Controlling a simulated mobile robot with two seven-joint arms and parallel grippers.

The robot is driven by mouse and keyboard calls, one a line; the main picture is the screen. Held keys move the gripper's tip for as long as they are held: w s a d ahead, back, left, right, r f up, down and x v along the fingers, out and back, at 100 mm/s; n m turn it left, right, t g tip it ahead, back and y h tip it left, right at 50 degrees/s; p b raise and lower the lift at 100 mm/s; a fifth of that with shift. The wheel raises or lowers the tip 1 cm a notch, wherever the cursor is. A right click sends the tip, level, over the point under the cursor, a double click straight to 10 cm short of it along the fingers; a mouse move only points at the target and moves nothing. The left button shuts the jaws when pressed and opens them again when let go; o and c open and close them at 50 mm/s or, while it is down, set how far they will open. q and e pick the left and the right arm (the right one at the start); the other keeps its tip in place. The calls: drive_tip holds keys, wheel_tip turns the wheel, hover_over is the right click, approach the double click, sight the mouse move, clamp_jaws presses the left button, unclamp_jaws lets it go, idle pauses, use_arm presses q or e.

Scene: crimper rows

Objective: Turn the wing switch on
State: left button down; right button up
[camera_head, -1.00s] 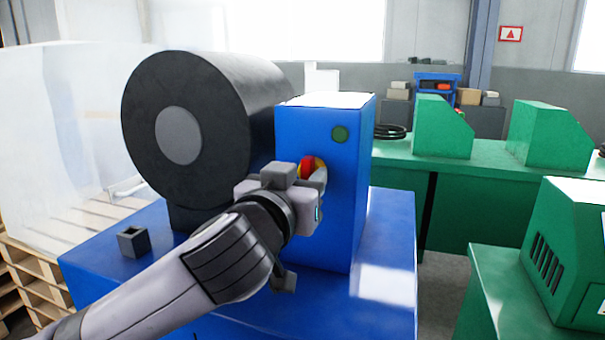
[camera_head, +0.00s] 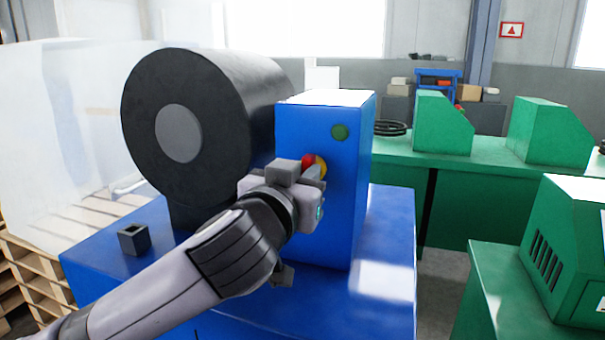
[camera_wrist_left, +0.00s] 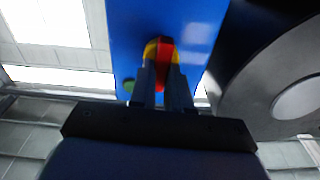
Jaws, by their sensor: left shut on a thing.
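The wing switch is a red handle (camera_head: 308,160) on a yellow round plate (camera_head: 321,166), set on the front face of a blue box (camera_head: 345,215). My left gripper (camera_head: 312,174) is at the switch and partly covers it in the head view. In the left wrist view, the two fingers of the gripper (camera_wrist_left: 162,78) stand on either side of the red handle (camera_wrist_left: 166,47) and are shut on it. The yellow plate (camera_wrist_left: 150,48) shows behind the handle. My right gripper is not in view.
A green round button (camera_head: 339,132) sits above the switch on the blue box. A big black cylinder (camera_head: 232,95) stands left of the box. A small dark open block (camera_head: 133,241) sits on the blue base. Green machines (camera_head: 443,128) stand to the right.

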use_arm(q)
drive_tip(key=m+p, duration=0.1)
drive_tip(key=m, duration=0.4)
drive_tip(key=m+p, duration=0.2)
drive_tip(key=m, duration=0.4)
drive_tip(key=m+p, duration=0.2)
drive_tip(key=m, duration=0.4)
drive_tip(key=shift+d+f, duration=0.25)
drive_tip(key=shift+f, duration=0.05)
idle(0.4)
drive_tip(key=c, duration=1.1)
unclamp_jaws()
drive_tip(key=shift+s, duration=0.1)
drive_tip(key=shift+b+v, duration=0.55)
drive_tip(key=shift+v, duration=3)
